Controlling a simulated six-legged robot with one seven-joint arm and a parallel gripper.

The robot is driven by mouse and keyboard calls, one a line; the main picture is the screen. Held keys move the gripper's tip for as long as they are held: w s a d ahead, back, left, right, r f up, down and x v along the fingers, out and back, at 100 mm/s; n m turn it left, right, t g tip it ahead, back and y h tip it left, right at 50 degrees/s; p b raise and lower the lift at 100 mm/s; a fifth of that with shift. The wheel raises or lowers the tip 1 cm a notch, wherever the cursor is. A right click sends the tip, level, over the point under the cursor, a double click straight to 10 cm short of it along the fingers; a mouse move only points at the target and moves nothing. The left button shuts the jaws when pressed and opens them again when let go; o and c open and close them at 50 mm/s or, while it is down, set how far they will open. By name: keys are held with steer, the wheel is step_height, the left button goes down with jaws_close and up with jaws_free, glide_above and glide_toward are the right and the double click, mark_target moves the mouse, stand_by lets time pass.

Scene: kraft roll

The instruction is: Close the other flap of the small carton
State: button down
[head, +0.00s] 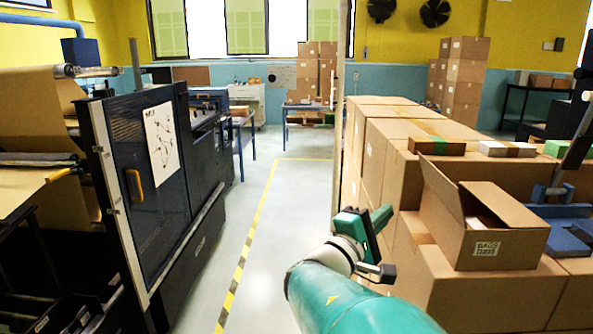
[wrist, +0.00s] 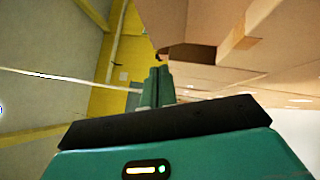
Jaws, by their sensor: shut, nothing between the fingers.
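The small carton (head: 500,248) is an open brown box with a printed label on its front, sitting on larger cartons at the right. One flap (head: 443,192) stands up, tilted, along its left side. Another flap (head: 505,206) lies low across the right part of the top. A gap between them shows something pale inside. My gripper (head: 382,218) is left of the carton, apart from it, above the edge of the aisle. In the wrist view my gripper's teal fingers (wrist: 157,86) are together and empty.
Large stacked cartons (head: 390,150) fill the right side, with small boxes (head: 436,146) on top. A blue device (head: 565,240) stands right of the small carton. A dark machine (head: 160,190) lines the left. The aisle floor (head: 300,190) between is clear.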

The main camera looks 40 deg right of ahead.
glide_toward(432, 168)
steer(key=w+d, duration=0.2)
steer(key=d, duration=0.1)
steer(key=s+d, duration=0.1)
steer(key=shift+s+d+r+n, duration=0.3)
steer(key=shift+d+r, duration=0.1)
steer(key=shift+s+d+r, duration=0.1)
steer(key=shift+s+d, duration=0.05)
steer(key=shift+d, duration=0.25)
steer(key=shift+s, duration=0.1)
steer(key=shift+r, duration=0.1)
